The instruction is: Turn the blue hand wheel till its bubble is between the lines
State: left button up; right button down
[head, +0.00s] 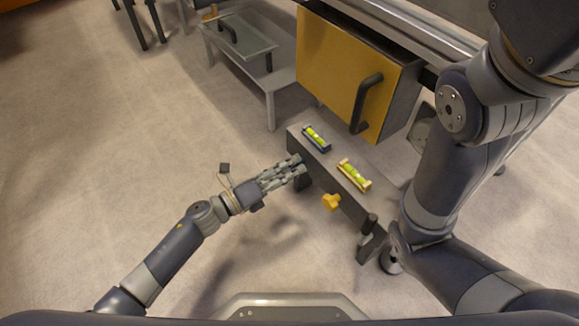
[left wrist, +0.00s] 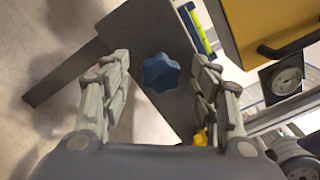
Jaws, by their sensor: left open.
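The blue hand wheel (left wrist: 160,73) is a lobed knob on the side of the grey sandbed beam (left wrist: 150,25). My left gripper (left wrist: 156,66) is open in the left wrist view, one finger on each side of the wheel, with gaps showing. In the head view my left gripper (head: 299,166) is at the beam's near side and hides the wheel. The blue-framed level (head: 316,138) with a yellow-green vial lies on top of the beam; it also shows partly in the left wrist view (left wrist: 196,30). Its bubble is too small to place against the lines. My right gripper is out of view.
A yellow-framed level (head: 354,176) lies further along the beam, with a yellow hand wheel (head: 331,202) below it on the side. A yellow drawer front with a black handle (head: 366,103) overhangs behind. The floor left of the beam is free.

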pick_arm(q)
jog(key=v, duration=1.1)
jog(key=shift+s, duration=0.15)
jog(key=shift+a, duration=0.15)
